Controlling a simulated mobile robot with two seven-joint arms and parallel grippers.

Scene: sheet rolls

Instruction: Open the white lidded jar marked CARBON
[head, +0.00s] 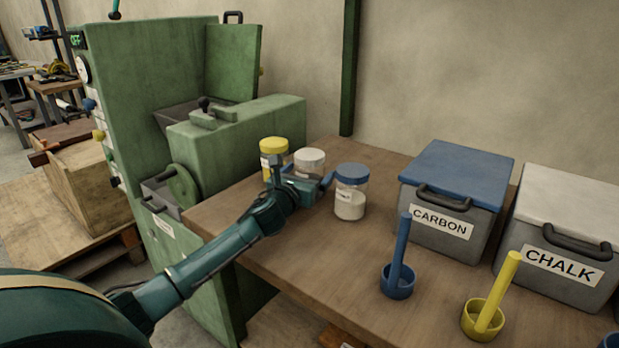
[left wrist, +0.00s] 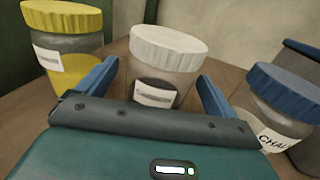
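The white-lidded jar (head: 310,158) stands upright on the table between a yellow-lidded jar and a blue-lidded jar. In the left wrist view the white-lidded jar (left wrist: 160,68) is clear with dark contents, its lid on and its label too blurred to read. My left gripper (head: 303,178) is in front of it, partly hiding its lower part in the head view. Its blue fingers are open and spread; in the left wrist view they show to either side of the jar (left wrist: 157,88). I cannot tell whether they touch it. My right gripper is not in view.
The yellow-lidded jar (head: 273,147) and blue-lidded jar (head: 351,190) stand close on either side. Bins labelled CARBON (head: 455,180) and CHALK (head: 567,225), a blue scoop (head: 398,280) and a yellow scoop (head: 482,318) are to the right. A green machine (head: 145,100) stands left.

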